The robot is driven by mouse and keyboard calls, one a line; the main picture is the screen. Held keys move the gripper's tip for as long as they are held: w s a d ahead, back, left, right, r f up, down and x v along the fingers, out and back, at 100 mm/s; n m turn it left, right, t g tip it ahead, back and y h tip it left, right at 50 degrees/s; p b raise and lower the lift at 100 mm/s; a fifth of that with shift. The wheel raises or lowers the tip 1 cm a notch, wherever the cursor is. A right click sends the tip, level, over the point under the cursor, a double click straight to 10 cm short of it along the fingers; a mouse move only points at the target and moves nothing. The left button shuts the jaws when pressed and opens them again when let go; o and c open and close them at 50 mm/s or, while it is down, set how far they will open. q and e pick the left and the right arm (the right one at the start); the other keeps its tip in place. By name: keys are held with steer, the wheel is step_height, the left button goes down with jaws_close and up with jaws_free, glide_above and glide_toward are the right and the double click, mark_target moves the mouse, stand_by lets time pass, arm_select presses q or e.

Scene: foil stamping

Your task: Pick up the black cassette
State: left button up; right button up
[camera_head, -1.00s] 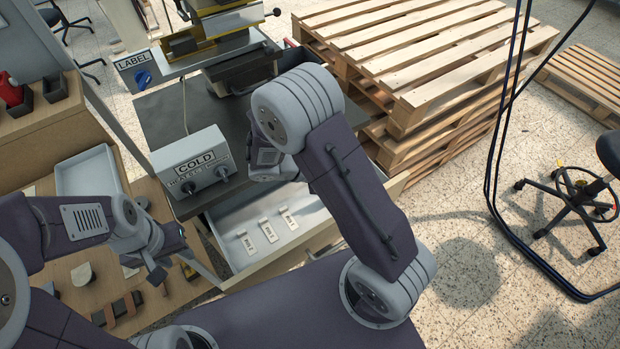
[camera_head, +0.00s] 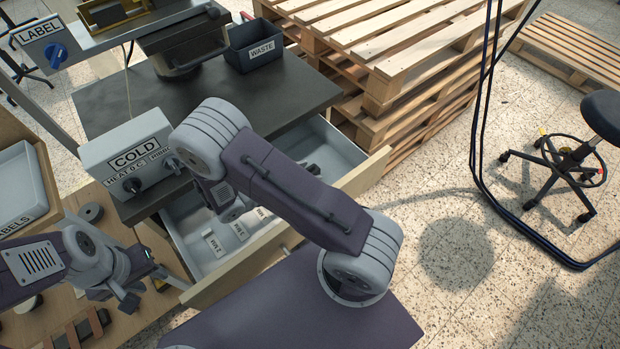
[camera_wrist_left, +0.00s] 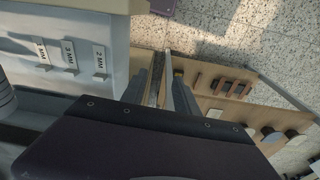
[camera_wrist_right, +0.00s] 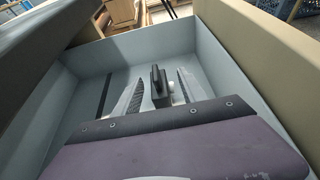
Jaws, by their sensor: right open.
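In the right wrist view a small black block, which looks like the black cassette (camera_wrist_right: 158,86), stands on the floor of the grey drawer (camera_wrist_right: 225,75). My right gripper (camera_wrist_right: 160,82) is open, with one finger on each side of the block; I cannot tell if they touch it. In the head view my right arm hides part of the drawer (camera_head: 197,262), and some dark shapes show at its back right. My left gripper (camera_head: 165,280) is left of the drawer's front, above the wooden bench; its fingers look close together in the left wrist view (camera_wrist_left: 168,65).
Grey labelled blocks (camera_head: 213,243) lie in the drawer's front. The COLD control box (camera_head: 130,155) and a WASTE bin (camera_head: 255,48) stand on the dark table (camera_head: 110,100). Pallets (camera_head: 400,50) are stacked close behind the drawer. Open floor lies to the right.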

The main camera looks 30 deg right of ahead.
mark_target(318, 169)
steer(key=b+x, duration=0.1)
steer(key=x, duration=0.1)
steer(key=b+x, duration=0.1)
steer(key=x, duration=0.2)
steer(key=shift+w+a+f, duration=0.15)
steer(key=shift+f, duration=0.1)
